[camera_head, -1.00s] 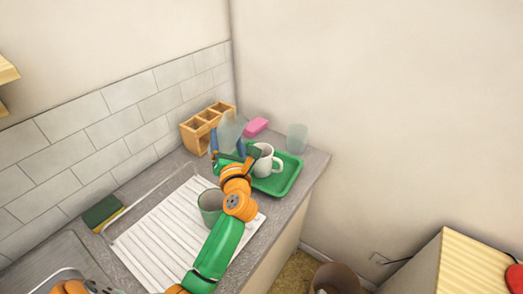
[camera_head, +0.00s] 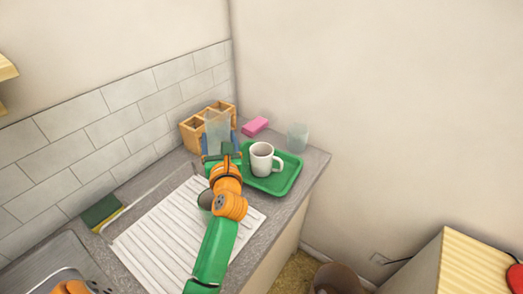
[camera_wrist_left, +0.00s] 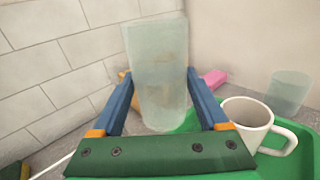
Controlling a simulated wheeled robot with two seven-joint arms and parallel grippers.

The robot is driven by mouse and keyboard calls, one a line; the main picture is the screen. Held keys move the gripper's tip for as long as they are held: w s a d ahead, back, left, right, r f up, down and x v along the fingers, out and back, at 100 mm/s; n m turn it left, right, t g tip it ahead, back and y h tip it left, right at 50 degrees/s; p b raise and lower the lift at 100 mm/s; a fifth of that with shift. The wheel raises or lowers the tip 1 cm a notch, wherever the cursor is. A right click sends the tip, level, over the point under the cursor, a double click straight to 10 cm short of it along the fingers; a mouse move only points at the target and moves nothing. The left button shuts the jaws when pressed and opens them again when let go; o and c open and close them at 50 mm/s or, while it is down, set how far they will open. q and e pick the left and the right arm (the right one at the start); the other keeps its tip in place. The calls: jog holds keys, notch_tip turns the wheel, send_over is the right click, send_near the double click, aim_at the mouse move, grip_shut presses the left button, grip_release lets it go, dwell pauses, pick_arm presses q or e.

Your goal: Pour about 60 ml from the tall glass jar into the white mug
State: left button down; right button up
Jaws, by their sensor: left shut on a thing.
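The tall glass jar (camera_head: 217,128) is pale, translucent and close to upright. My left gripper (camera_head: 220,150) is shut on it, and its blue fingers stand either side of the jar (camera_wrist_left: 158,75) in the left wrist view. The jar's liquid level cannot be told. The white mug (camera_head: 262,160) stands upright on the green tray (camera_head: 282,186), to the right of the held jar and apart from it. The mug (camera_wrist_left: 248,118) also shows at the right of the wrist view; what is inside it is unclear. My right gripper is not in view.
A wooden compartment holder (camera_head: 192,136) stands behind the jar. A pink block (camera_head: 255,126) and a clear glass (camera_head: 298,138) are behind the tray. A sponge (camera_head: 101,211) lies left.

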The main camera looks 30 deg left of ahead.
pick_arm(q)
jog(key=shift+s+a+r+n, duration=0.1)
jog(key=shift+r+n, duration=0.25)
jog(key=shift+n, duration=0.05)
jog(key=shift+f, duration=0.1)
dwell(1.1)
